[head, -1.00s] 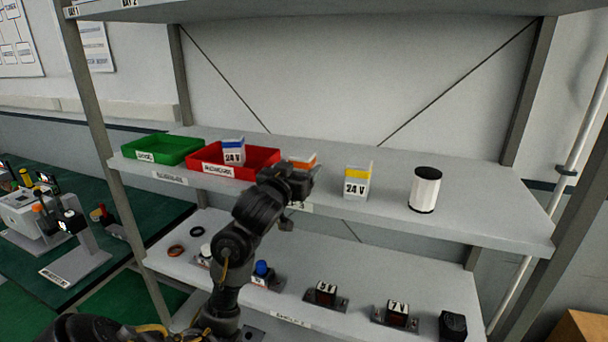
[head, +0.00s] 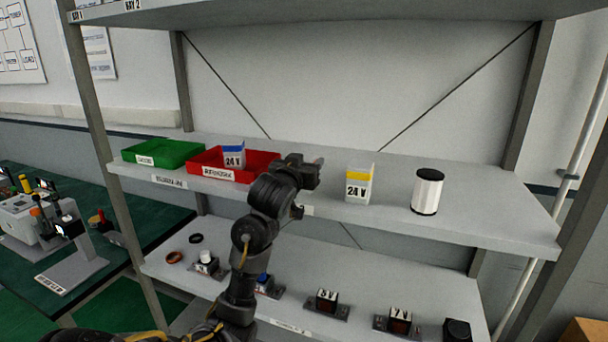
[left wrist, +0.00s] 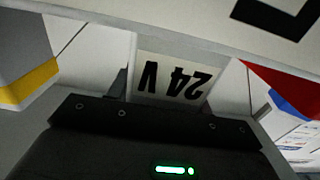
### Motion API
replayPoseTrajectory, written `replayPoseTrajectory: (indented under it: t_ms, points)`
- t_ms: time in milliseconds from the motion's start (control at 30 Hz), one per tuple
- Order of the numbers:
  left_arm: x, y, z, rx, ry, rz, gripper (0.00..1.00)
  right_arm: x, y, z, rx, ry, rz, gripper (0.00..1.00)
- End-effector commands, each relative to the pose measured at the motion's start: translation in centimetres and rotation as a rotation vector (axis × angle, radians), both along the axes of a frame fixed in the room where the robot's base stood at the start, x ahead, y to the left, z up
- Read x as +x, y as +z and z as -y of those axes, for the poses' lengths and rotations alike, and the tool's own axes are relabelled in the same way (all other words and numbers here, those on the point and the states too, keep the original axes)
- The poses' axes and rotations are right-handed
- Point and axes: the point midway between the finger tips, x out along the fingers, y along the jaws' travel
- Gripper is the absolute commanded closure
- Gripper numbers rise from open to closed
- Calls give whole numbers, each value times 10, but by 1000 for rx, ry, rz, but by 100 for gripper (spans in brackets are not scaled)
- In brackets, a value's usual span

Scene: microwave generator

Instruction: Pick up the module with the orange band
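My left gripper (head: 312,172) is at the middle of the upper shelf, between the red bin and the yellow-banded module. It covers the place where the orange-banded module stood, so that module is hidden in the head view. The left wrist view shows a white module face marked 24 V (left wrist: 175,80), upside down, directly in front of the gripper body; it sits between the yellow-banded and blue-banded modules. Its band is hidden behind the gripper. Whether the fingers touch it cannot be told. My right gripper is in neither view.
A yellow-banded 24 V module (head: 358,184) and a white cylinder (head: 427,192) stand to the right. A blue-banded module (head: 233,154) is in the red bin (head: 264,160), beside a green bin (head: 165,150). The lower shelf (head: 365,270) holds several small mounted parts.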

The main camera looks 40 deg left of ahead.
Motion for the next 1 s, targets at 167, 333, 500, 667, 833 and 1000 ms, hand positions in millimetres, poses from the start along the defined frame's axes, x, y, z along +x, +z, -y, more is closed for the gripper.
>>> replayPoseTrajectory:
  t_ms: [167,333,500,667,833,1000]
  points:
    - [0,0,0,1,0,-1,78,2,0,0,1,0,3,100]
    - [0,0,0,0,0,1,80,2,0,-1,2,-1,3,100]
    - [0,3,0,0,0,1,80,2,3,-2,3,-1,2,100]
    - [1,14,2,1,-3,1,80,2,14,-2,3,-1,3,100]
    - [3,32,5,1,-8,1,80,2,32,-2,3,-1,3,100]
    - [-6,57,10,2,-2,3,80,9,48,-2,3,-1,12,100]
